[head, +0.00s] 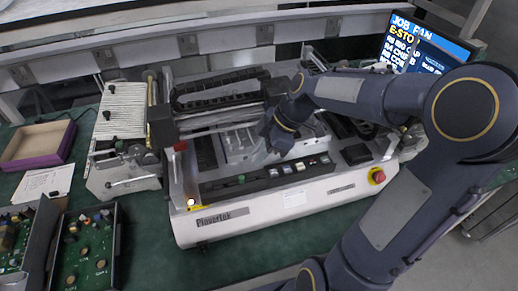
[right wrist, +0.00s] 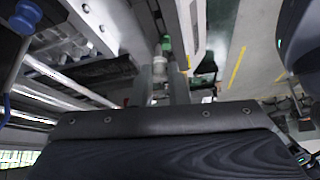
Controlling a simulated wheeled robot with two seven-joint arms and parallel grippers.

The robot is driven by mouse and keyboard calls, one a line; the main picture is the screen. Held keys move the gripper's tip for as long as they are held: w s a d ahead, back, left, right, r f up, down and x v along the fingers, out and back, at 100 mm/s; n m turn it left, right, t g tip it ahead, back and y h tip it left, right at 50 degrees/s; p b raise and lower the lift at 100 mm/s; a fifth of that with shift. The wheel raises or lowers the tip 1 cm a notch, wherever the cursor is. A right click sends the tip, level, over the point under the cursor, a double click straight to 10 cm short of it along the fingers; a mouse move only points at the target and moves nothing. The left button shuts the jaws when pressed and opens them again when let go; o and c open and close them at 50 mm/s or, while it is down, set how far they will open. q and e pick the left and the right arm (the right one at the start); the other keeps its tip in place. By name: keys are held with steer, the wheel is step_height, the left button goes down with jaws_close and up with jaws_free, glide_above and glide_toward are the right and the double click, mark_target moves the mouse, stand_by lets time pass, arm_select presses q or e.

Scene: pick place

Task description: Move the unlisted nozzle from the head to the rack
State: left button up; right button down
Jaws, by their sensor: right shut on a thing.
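My right gripper (head: 268,128) reaches in from the right over the middle of the placement machine (head: 225,222). In the right wrist view its two pale fingers (right wrist: 161,76) are closed on a small grey nozzle (right wrist: 160,66). The nozzle is mostly hidden between the fingers, and its markings cannot be read. The machine's head and the rack are hard to make out behind my wrist and the gantry (head: 215,100). I cannot tell whether the nozzle touches either. A screen (head: 425,45) shows a job list, partly hidden by my arm. My left gripper is not in view.
A feeder bank (head: 124,115) stands left of the machine. A wooden tray (head: 38,142), a paper sheet (head: 45,183) and boxes with green boards (head: 88,250) lie at the left. A red stop button (head: 377,176) sits at the machine's front right. Green mat in front is clear.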

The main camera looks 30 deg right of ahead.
steer(key=shift+f+b, duration=1.1)
steer(key=shift+f, duration=1.05)
steer(key=shift+f+b, duration=1.25)
steer(key=shift+b, duration=0.2)
steer(key=shift+f, duration=0.1)
steer(key=c, duration=1.3)
jaws_free()
steer(key=c, duration=0.4)
